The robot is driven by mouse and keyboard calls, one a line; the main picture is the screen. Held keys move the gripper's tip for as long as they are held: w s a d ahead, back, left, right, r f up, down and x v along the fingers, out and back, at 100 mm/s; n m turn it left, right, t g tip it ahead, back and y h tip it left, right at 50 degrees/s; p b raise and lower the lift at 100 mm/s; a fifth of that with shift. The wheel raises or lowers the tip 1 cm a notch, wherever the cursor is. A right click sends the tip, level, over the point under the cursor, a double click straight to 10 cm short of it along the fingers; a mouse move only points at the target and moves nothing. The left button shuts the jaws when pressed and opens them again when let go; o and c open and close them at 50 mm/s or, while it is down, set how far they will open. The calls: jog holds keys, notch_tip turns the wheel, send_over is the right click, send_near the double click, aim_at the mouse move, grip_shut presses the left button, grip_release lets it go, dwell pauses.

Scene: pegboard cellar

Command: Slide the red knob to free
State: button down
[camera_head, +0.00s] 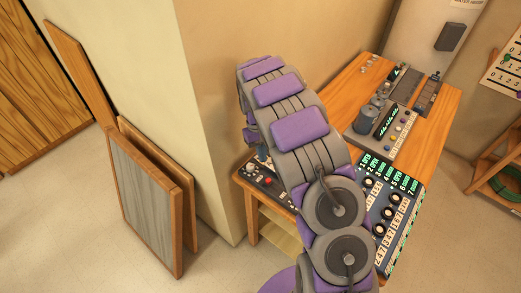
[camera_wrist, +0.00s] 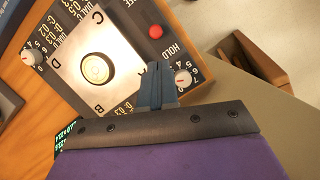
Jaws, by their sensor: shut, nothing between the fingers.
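The red knob (camera_wrist: 155,31) is a small round button-like piece on a black panel (camera_wrist: 128,92) in the wrist view. The knob also shows in the head view (camera_head: 267,181), on the panel at the table's near left corner. My gripper (camera_wrist: 156,66) is shut and empty, its blue-grey fingers below the knob in the wrist view and apart from it in the picture. I cannot tell its height above the panel. My arm hides part of the panel in the head view.
A white plate (camera_wrist: 70,55) with a round yellow-green centre lies left of the fingers. White dials with red marks (camera_wrist: 183,78) (camera_wrist: 28,57) flank it. The wooden table (camera_head: 440,104) also carries a blue panel (camera_head: 407,223) and a grey console (camera_head: 368,146). A wall stands close left.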

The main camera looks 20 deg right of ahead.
send_near(272, 184)
jog(key=f, duration=0.1)
jog(key=a+f, duration=0.1)
jog(key=shift+w+a+f+b, duration=0.2)
jog(key=shift+f+b, duration=0.05)
jog(key=shift+b, duration=0.1)
jog(key=shift+s+f, duration=0.1)
jog(key=shift+f, duration=0.35)
jog(key=shift+a, duration=0.1)
jog(key=shift+s+d+r, duration=0.15)
jog(key=shift+s+d, duration=0.25)
jog(key=shift+s, duration=0.05)
jog(key=shift+s+d+p, duration=0.4)
jog(key=shift+s+d, duration=0.35)
jog(key=shift+s, duration=0.3)
